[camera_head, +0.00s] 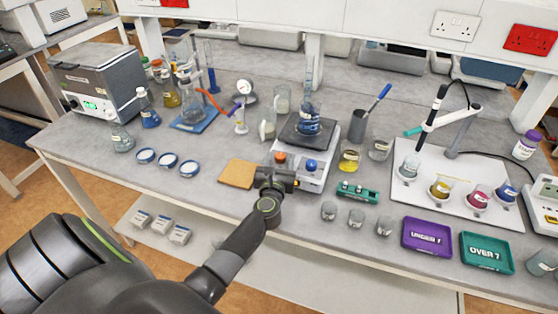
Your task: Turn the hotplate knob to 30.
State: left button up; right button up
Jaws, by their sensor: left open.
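The hotplate (327,163) stands near the middle of the bench. It has a white body and a dark top plate, with a flask of blue liquid (309,124) on the plate. Its front carries an orange-red knob (280,157) on the left and a blue knob (311,165) on the right. My left gripper (282,174) is open at the front left of the hotplate, just below the orange-red knob in the picture. It hides part of the hotplate's front. I cannot tell whether it touches the knob. The knob scale is too small to read. My right gripper is not in view.
A tan square pad (238,174) lies left of my gripper. A green rack (357,193) and several small beakers (356,217) are to the right. A yellow-liquid flask (349,158) stands close to the hotplate's right side. A purple tray (427,239) is farther right.

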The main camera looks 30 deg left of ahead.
pick_arm(q)
jog(key=c, duration=1)
jog(key=shift+o, duration=0.2)
